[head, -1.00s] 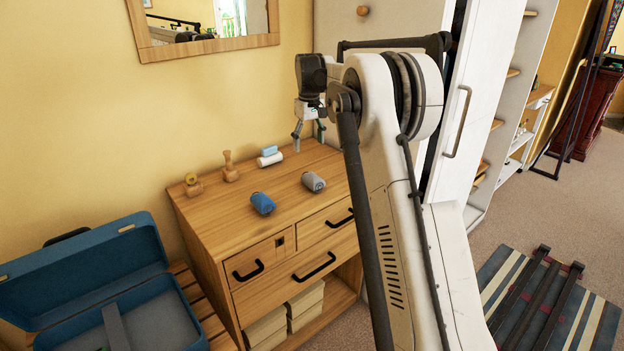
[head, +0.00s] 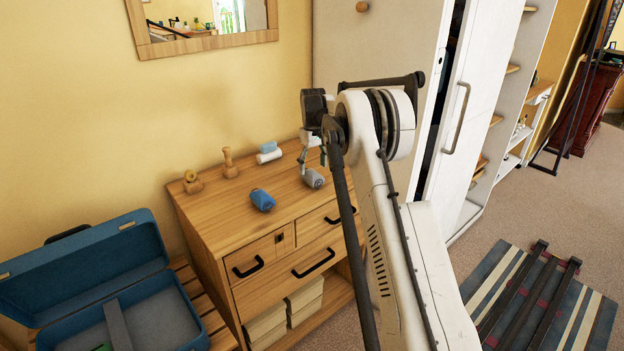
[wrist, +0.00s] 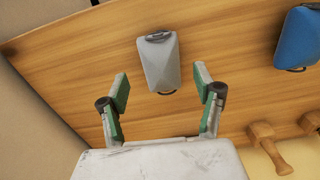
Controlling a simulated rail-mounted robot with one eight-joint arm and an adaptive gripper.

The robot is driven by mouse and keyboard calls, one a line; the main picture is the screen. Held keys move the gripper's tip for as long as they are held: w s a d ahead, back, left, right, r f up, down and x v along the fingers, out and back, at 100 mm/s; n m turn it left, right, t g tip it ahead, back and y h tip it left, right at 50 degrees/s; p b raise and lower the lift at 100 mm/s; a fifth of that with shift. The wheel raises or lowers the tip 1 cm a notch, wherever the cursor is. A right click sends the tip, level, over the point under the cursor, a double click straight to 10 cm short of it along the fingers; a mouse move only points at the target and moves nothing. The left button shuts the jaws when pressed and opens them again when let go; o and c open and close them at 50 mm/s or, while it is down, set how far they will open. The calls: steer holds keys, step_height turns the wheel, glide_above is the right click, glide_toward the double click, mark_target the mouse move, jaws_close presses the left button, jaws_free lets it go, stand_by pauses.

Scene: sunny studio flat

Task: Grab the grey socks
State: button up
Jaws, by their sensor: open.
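The grey socks (head: 313,178) are a rolled grey bundle on the wooden dresser top, near its right side. They also show in the wrist view (wrist: 159,62), lying flat on the wood just beyond the fingertips and roughly between their lines. My gripper (head: 312,160) hangs above and close to the grey socks in the head view. In the wrist view my gripper (wrist: 160,88) is open, with a green-padded finger on each side and nothing between them. The height of the fingertips above the wood is hard to tell.
A blue rolled bundle (head: 262,200) lies to the left of the grey socks. A white and light-blue roll (head: 269,152) and wooden pieces (head: 230,164) stand at the back of the dresser (head: 225,215). An open blue suitcase (head: 95,270) is at lower left.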

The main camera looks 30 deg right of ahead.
mark_target(313, 172)
steer(key=shift+s+a+f, duration=0.1)
steer(key=shift+f, duration=2.55)
steer(key=c, duration=1.1)
